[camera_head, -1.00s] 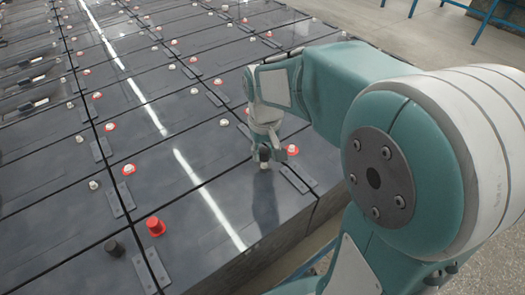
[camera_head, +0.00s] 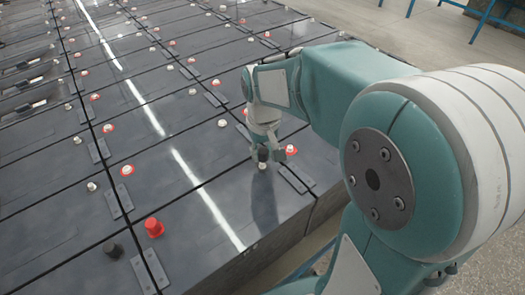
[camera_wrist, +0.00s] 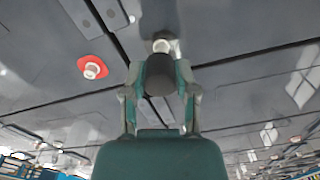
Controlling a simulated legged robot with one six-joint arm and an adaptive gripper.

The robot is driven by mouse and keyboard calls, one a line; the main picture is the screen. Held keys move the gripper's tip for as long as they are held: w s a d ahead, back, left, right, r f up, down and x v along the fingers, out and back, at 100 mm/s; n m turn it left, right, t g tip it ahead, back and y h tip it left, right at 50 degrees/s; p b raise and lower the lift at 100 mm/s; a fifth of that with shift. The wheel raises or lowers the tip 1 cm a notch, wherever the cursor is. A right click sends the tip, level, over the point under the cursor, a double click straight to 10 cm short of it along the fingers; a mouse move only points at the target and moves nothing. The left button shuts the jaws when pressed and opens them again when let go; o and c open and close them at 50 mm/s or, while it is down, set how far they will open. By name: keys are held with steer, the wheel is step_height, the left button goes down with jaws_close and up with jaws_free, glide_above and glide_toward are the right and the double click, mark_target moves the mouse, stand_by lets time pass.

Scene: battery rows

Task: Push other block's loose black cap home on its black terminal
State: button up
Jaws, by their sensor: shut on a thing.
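My gripper (camera_wrist: 160,84) is shut on a black cap (camera_wrist: 158,76), with one finger on each side of it in the wrist view. A bare silver terminal post (camera_wrist: 162,45) stands just beyond the cap. In the head view my gripper (camera_head: 264,153) is low over the near right block, with the dark cap between its fingers and the pale post (camera_head: 262,166) just below. I cannot tell whether cap and post touch. The same block's red-ringed terminal (camera_head: 291,150) is bare, to the right; it also shows in the wrist view (camera_wrist: 92,68).
The neighbouring block at the near left carries a red cap (camera_head: 154,228) and a black cap (camera_head: 112,248). Flat grey link plates (camera_head: 296,179) lie near the block edges. Rows of blocks with bare posts extend behind. The floor is open beyond the blocks' right edge.

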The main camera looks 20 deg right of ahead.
steer(key=shift+f, duration=1.45)
stand_by(1.4)
steer(key=o, duration=0.8)
steer(key=shift+o, duration=0.2)
steer(key=o, duration=0.3)
steer(key=shift+r, duration=3.55)
